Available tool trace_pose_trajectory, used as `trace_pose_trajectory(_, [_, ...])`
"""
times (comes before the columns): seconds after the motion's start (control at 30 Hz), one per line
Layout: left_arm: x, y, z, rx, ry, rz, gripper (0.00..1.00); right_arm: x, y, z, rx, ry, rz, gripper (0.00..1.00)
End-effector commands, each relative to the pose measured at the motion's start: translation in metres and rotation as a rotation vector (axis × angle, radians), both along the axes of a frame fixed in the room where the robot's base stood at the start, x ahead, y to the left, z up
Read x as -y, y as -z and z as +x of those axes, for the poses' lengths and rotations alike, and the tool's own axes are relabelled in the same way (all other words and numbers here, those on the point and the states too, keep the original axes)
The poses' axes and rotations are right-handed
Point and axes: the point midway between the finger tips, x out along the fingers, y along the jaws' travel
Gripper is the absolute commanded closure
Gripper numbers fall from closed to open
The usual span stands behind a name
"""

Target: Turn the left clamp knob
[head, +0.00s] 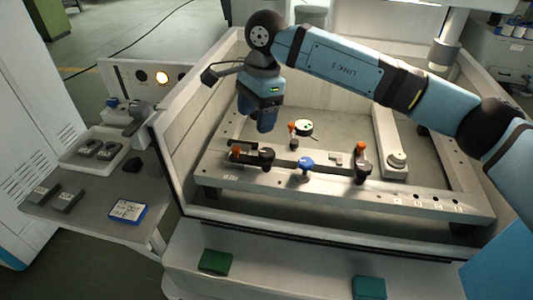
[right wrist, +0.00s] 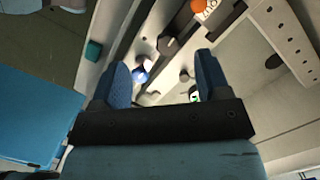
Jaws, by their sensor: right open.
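My right gripper (head: 265,122) hangs above the machine bed, fingers down and apart, with nothing between them that it holds. In the head view, a black knob-like part (head: 267,156) with an orange-tipped lever (head: 237,151) beside it stands at the left of the front rail, below the gripper. A blue lobed knob (head: 305,162) stands to its right. A second black clamp (head: 361,172) with an orange tip stands further right. In the right wrist view, the open fingers of my right gripper (right wrist: 163,72) frame a blue part (right wrist: 140,76), apart from it. My left gripper is out of view.
The pale tank wall (head: 168,180) rises left of the rail (head: 330,193). A round dial with green marks (head: 304,127) sits behind the knobs. A side shelf holds a tray (head: 85,160) and a blue-edged card (head: 128,212). Green (head: 215,261) and teal (head: 369,287) blocks lie in front.

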Motion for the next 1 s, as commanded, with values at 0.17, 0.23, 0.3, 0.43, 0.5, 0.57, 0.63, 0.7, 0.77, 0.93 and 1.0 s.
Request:
trace_pose_trajectory(0.17, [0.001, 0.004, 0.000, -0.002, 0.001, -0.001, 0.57, 0.021, -0.017, 0.019, 0.089, -0.010, -0.129, 0.30])
trace_pose_trajectory(0.23, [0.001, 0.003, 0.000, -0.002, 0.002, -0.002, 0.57, 0.023, -0.017, 0.020, 0.097, -0.010, -0.141, 0.30])
trace_pose_trajectory(0.3, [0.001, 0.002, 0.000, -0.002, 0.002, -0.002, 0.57, 0.023, -0.011, 0.020, 0.095, -0.010, -0.142, 0.30])
trace_pose_trajectory(0.43, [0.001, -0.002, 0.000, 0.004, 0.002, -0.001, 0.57, 0.023, 0.010, 0.019, 0.092, -0.011, -0.140, 0.30])
trace_pose_trajectory(0.5, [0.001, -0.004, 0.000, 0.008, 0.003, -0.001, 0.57, 0.023, 0.025, 0.019, 0.090, -0.011, -0.140, 0.30])
trace_pose_trajectory(0.57, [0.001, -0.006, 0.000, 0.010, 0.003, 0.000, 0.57, 0.023, 0.038, 0.019, 0.091, -0.011, -0.139, 0.30])
trace_pose_trajectory(0.63, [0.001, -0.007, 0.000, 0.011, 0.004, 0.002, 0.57, 0.023, 0.053, 0.019, 0.090, -0.011, -0.138, 0.30])
trace_pose_trajectory(0.7, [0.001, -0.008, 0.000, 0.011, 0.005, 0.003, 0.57, 0.022, 0.068, 0.019, 0.090, -0.011, -0.137, 0.30])
trace_pose_trajectory(0.77, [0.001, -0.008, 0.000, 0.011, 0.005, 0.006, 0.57, 0.022, 0.079, 0.019, 0.091, -0.011, -0.138, 0.30])
trace_pose_trajectory(0.93, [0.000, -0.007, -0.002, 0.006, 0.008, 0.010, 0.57, 0.022, 0.104, 0.019, 0.092, -0.009, -0.137, 0.30])
trace_pose_trajectory(1.0, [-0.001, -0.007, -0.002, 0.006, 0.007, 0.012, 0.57, 0.022, 0.111, 0.019, 0.092, -0.009, -0.136, 0.30])
